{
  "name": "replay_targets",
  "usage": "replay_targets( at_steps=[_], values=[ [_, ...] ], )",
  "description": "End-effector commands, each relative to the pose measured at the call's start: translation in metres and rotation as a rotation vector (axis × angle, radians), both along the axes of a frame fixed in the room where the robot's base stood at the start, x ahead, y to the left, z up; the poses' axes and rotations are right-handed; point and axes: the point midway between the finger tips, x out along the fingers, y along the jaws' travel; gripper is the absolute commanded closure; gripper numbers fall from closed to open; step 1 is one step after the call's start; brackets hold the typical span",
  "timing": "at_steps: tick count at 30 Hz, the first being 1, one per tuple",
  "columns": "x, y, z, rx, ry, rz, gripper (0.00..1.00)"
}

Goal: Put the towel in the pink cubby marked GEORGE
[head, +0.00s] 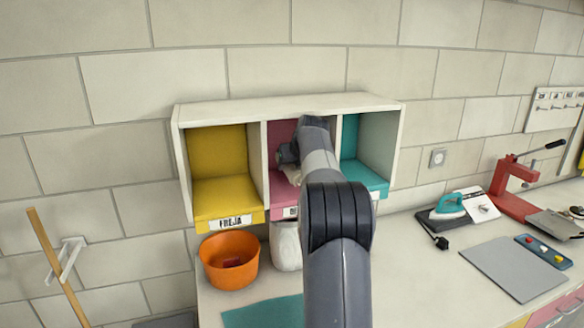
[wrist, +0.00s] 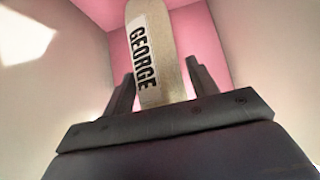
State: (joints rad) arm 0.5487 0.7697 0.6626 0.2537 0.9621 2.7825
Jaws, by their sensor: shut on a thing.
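The towel (wrist: 163,28) is a beige upright roll with a white label reading GEORGE, seen in the wrist view. My gripper (wrist: 163,85) is shut on it, with one dark finger on each side. Both are inside the pink cubby, whose pink back wall (wrist: 207,45) and pale side walls surround them. In the head view the pink cubby (head: 279,137) is the middle one of three. My arm reaches into it and hides most of its inside and most of its front label. I cannot tell whether the towel touches the cubby floor.
The yellow cubby (head: 217,150) marked FREJA is on the left and the teal one (head: 350,140) on the right; both look empty. Below stand an orange bowl (head: 214,270) and a white container (head: 285,250). An iron (head: 447,206) and a red press (head: 508,190) are on the counter to the right.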

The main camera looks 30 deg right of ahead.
Motion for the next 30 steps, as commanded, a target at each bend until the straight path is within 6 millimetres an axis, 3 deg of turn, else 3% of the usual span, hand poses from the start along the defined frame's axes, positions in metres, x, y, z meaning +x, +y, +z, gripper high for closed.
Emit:
replay_targets(
  at_steps=[5, 14, 25, 26, 30],
  values=[
    [0.008, -0.002, -0.001, -0.001, -0.002, 0.000, 0.73],
    [0.008, -0.002, -0.033, 0.001, 0.000, -0.001, 0.73],
    [0.008, -0.002, -0.037, -0.001, -0.002, -0.001, 0.73],
    [0.008, -0.002, -0.039, 0.000, -0.001, -0.001, 0.44],
    [0.008, -0.002, -0.038, 0.000, -0.001, -0.001, 0.32]
  ],
)
